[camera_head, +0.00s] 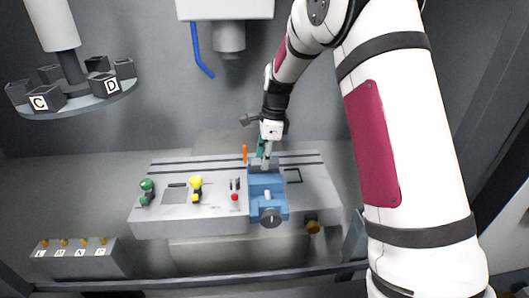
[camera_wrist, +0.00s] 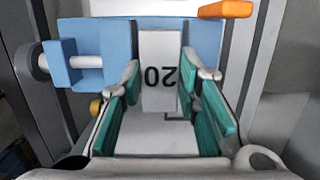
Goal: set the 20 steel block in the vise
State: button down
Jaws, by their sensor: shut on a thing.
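The steel block (camera_wrist: 158,72) is pale grey with a black "20" that reads upside down in the wrist view. My gripper (camera_wrist: 161,75) has its teal-padded fingers on the block's two sides and is shut on it. The blue vise (camera_wrist: 88,68) shows behind and to both sides of the block in the wrist view. In the head view my gripper (camera_head: 265,152) points down over the rear of the blue vise (camera_head: 268,193), with the block (camera_head: 267,163) a small pale piece under it. I cannot tell whether the block touches the vise floor.
The vise stands on a grey slotted machine table (camera_head: 215,218). An orange piece (camera_head: 245,153) stands close left of my gripper. A yellow-topped piece (camera_head: 196,187) and a green-topped piece (camera_head: 147,190) are further left. A round tray (camera_head: 75,105) with lettered holders hangs at upper left.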

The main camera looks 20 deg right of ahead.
aim_at(271, 161)
jog(key=shift+f, duration=0.35)
dwell(0.6)
jog(key=shift+s+f+b, duration=0.15)
jog(key=shift+f+b, duration=0.2)
jog(key=shift+f, duration=1.25)
jog(key=shift+f, duration=0.15)
jog(key=shift+s+d+f, duration=0.1)
jog(key=shift+s+f, duration=0.05)
jog(key=shift+f, duration=0.5)
jog(key=c, duration=1.2)
grip_release()
jog(key=shift+b, duration=0.3)
jog(key=shift+o, duration=0.4)
jog(key=r, duration=0.4)
jog(key=d+r, duration=0.1)
jog(key=r, duration=0.9)
jog(key=shift+d, duration=0.3)
